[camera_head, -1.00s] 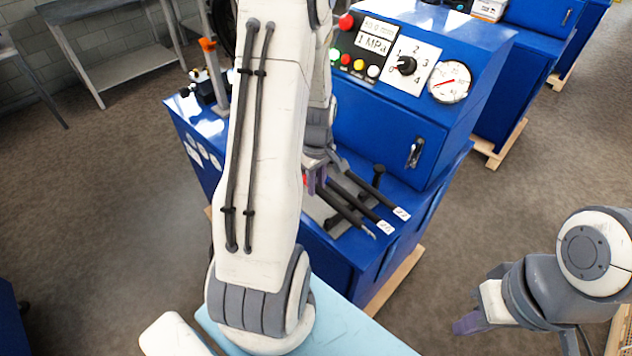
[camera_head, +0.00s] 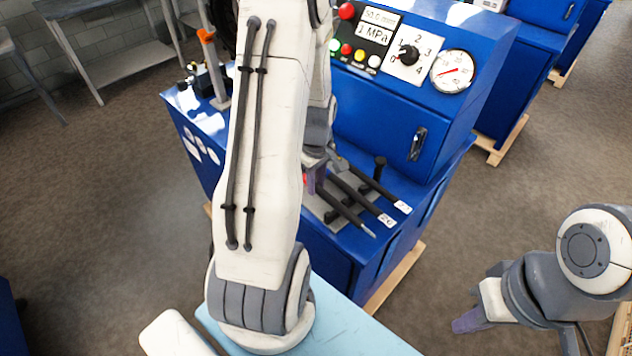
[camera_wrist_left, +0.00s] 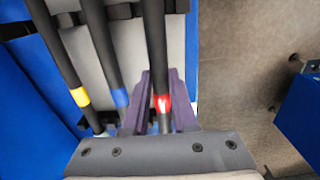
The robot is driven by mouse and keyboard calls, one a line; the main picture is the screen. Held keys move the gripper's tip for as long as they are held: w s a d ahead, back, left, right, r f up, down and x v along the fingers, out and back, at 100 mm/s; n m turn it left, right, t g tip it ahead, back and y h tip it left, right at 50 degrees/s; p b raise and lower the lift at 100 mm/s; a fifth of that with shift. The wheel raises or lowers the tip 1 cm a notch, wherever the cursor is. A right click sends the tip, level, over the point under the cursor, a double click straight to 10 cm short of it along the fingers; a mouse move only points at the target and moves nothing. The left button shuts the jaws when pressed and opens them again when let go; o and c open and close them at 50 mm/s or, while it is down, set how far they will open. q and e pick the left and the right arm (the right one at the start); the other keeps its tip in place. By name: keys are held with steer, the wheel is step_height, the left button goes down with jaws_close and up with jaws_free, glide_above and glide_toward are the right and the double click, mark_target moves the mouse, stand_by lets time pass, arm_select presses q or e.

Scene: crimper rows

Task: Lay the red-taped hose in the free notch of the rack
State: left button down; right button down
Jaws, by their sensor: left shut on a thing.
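The red-taped hose (camera_wrist_left: 155,45) is black with a red band near its lower end in the left wrist view. My left gripper (camera_wrist_left: 161,80) has its purple fingers on either side of this hose at the band. In the head view my left gripper (camera_head: 314,178) is at the rack, mostly behind my own arm. The grey rack (camera_wrist_left: 106,45) has dark blocks, and the red-taped hose runs over it between two of them; whether it sits in a notch is unclear. My right gripper (camera_head: 478,300) is far from the rack, its finger gap unclear.
A yellow-taped hose (camera_wrist_left: 64,55) and a blue-taped hose (camera_wrist_left: 103,50) lie left of the red-taped one in the wrist view. A blue machine (camera_head: 385,120) with gauge and knob rises behind the rack.

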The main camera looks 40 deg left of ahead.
arm_select(q)
steer(key=shift+f+b, duration=0.3)
steer(key=shift+f, duration=0.15)
steer(key=c, duration=0.6)
jaws_free()
steer(key=shift+r+p, duration=2.75)
steer(key=shift+r, duration=0.3)
